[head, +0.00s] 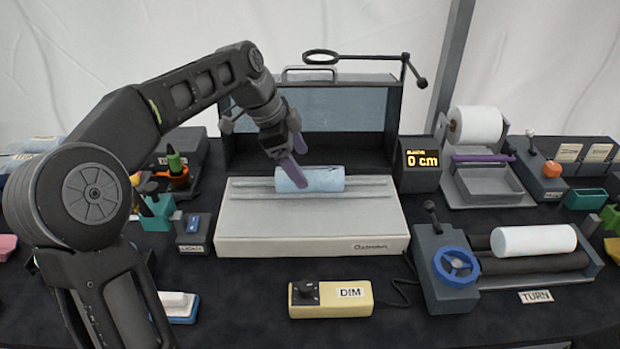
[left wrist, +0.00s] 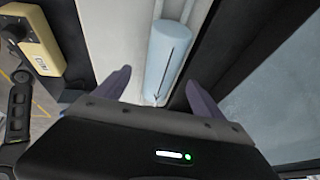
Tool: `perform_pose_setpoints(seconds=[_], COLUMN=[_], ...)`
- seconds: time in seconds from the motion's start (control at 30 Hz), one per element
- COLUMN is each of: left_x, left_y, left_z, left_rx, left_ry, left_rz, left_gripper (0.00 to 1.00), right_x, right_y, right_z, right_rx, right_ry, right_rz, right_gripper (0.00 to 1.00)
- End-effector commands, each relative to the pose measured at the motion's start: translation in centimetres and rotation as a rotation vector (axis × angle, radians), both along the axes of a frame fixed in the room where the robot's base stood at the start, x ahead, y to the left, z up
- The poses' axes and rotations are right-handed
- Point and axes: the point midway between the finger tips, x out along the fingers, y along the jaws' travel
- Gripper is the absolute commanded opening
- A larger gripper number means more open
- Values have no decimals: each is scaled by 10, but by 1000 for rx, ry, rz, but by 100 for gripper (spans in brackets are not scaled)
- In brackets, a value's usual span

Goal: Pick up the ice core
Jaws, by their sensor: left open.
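The ice core, a pale blue cylinder (head: 318,179), lies on its side on the railed top of a light grey box (head: 310,232) in the head view. My left gripper (head: 294,162) is above the left end of this core, pointing down. In the left wrist view the core (left wrist: 169,52) lies ahead between the two purple fingers of the open left gripper (left wrist: 160,90), with a dark line along its side. The fingers are apart and hold nothing. A second, whiter cylinder (head: 533,241) lies on dark rollers at the right. My right gripper is not in view.
A display reading 0 cm (head: 421,159) stands to the right. A yellow DIM box (head: 331,299) sits in front. A blue handwheel (head: 456,266) is at the right.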

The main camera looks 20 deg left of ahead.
Motion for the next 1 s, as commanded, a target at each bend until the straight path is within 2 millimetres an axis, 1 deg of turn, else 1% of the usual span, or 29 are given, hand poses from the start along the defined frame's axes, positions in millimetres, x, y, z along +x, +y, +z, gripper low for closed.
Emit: perform_pose_setpoints(seconds=[0.33, 0.43, 0.6, 0.7, 0.8, 1.0], left_x=[1, 4, 13, 16, 18, 18], left_y=[-1, -3, -11, -14, -14, -14], left_z=[-3, -11, -35, -44, -48, -48], left_rx=[0, -1, -1, -1, 0, 0], left_ry=[0, 1, 4, 1, -2, -1], left_rz=[1, 1, 1, 1, 2, 2], left_gripper=[79, 79, 79, 79, 79, 79], right_x=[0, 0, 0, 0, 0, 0], right_y=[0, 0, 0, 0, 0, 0], right_z=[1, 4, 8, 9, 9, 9], right_rx=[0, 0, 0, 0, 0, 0], right_ry=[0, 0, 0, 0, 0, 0], right_rz=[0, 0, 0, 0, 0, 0], right_gripper=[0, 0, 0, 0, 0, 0])
